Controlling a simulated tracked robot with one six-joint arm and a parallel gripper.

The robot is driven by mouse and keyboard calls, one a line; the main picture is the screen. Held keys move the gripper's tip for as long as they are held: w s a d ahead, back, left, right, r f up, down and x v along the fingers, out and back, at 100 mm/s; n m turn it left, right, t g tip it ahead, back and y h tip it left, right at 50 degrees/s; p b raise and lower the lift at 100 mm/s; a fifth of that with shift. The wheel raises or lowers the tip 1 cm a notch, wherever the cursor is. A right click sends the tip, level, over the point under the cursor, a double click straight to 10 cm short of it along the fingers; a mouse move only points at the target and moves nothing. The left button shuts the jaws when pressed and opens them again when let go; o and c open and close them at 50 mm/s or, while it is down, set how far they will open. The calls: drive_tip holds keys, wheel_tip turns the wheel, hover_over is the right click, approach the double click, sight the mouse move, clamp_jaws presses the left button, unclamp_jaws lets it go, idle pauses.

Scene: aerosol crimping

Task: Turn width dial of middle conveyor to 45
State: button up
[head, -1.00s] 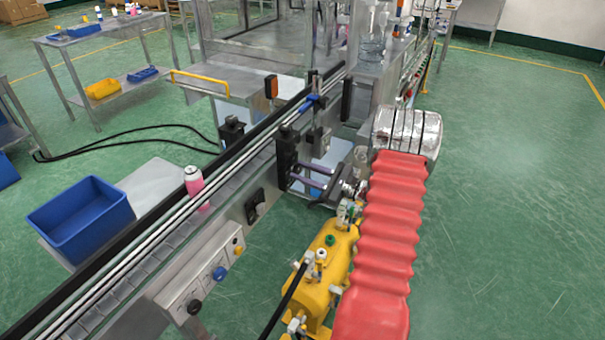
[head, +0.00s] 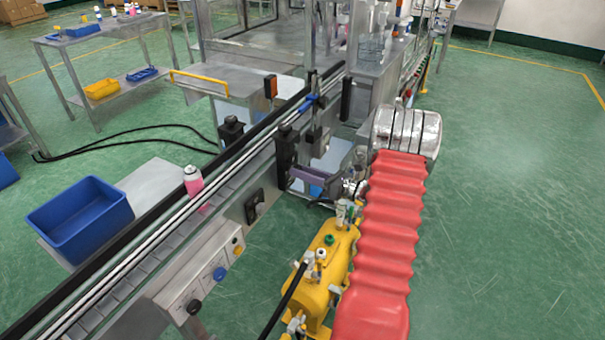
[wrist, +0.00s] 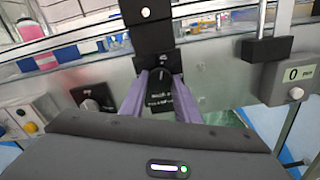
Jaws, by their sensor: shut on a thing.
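The middle conveyor (head: 150,245) runs diagonally through the head view. A black width-adjust block (head: 286,148) is mounted on its near side rail. In the wrist view a black dial (wrist: 160,88) with a white pointer mark sits below the upper black bracket (wrist: 150,38). My gripper (wrist: 159,80) has its two purple fingers on either side of this dial, shut on it. In the head view my gripper (head: 292,174) reaches the block from the right; the dial is hidden there. The label under the dial is too blurred to read.
A black switch (wrist: 95,104) sits left of the dial, and a grey display box (wrist: 290,77) reading 0 is at the right. A pink can (head: 193,181) stands on the conveyor. A yellow tank (head: 325,270) stands close below my arm. The floor at right is clear.

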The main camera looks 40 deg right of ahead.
drive_tip(key=shift+a+f, duration=0.1)
drive_tip(key=shift+f, duration=0.1)
drive_tip(key=o, duration=1)
drive_tip(key=shift+r, duration=0.15)
drive_tip(key=shift+o, duration=0.2)
drive_tip(key=v, duration=1.4)
drive_tip(key=shift+w, duration=0.1)
